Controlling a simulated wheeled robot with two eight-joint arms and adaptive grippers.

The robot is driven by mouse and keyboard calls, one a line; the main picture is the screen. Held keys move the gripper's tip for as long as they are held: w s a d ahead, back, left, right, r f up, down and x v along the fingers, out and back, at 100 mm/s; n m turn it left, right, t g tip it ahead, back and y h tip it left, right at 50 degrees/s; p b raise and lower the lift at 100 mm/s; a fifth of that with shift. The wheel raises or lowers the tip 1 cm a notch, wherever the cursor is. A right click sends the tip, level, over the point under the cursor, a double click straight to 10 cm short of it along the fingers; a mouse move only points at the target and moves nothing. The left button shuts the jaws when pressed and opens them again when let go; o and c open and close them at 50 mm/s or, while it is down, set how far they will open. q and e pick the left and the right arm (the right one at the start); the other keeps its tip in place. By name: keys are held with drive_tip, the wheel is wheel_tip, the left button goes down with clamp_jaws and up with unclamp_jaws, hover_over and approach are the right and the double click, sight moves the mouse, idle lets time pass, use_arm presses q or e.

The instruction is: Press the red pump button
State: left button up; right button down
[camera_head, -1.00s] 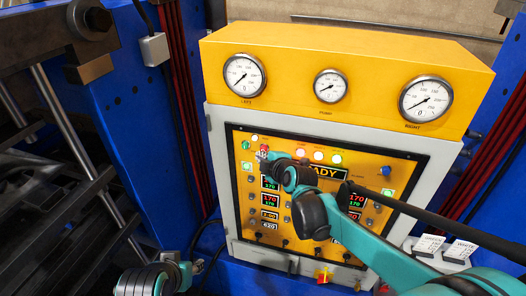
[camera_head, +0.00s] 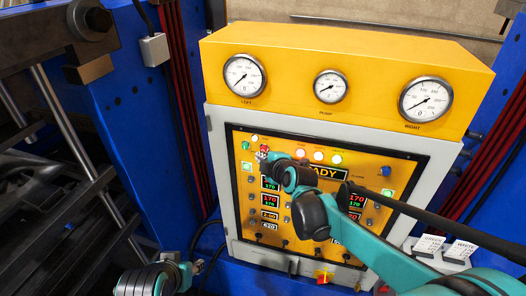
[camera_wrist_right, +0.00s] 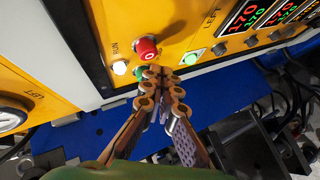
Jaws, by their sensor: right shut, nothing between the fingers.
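The red button (camera_wrist_right: 145,48) is a round knob on the yellow control panel, at the upper middle of the right wrist view. In the head view the red button (camera_head: 264,148) shows small at the panel's upper left, just above my right gripper (camera_head: 263,156). In the right wrist view my right gripper (camera_wrist_right: 160,72) is shut and empty. Its tips are just below and right of the red button, overlapping a green button (camera_wrist_right: 140,72) in the picture. I cannot tell whether they touch anything. My left arm's end (camera_head: 180,272) shows at the bottom left, its jaws unclear.
A white button (camera_wrist_right: 120,68) and a lit green square button (camera_wrist_right: 192,57) flank the red one. The yellow gauge housing (camera_head: 300,60) juts out above the panel. Blue press columns (camera_head: 140,110) stand at both sides.

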drive_tip(key=shift+w+d, duration=0.15)
drive_tip(key=shift+w, duration=0.3)
drive_tip(key=shift+w+d+b, duration=0.3)
drive_tip(key=shift+w+b, duration=0.05)
drive_tip(key=shift+w, duration=0.45)
idle(1.2)
drive_tip(key=shift+s+a, duration=0.25)
drive_tip(key=shift+s, duration=0.4)
drive_tip(key=shift+s+a, duration=0.15)
drive_tip(key=shift+s, duration=0.4)
drive_tip(key=s, duration=0.1)
drive_tip(key=s+a, duration=0.1)
drive_tip(key=s, duration=0.2)
drive_tip(key=shift+s+a, duration=0.3)
drive_tip(key=shift+s, duration=0.1)
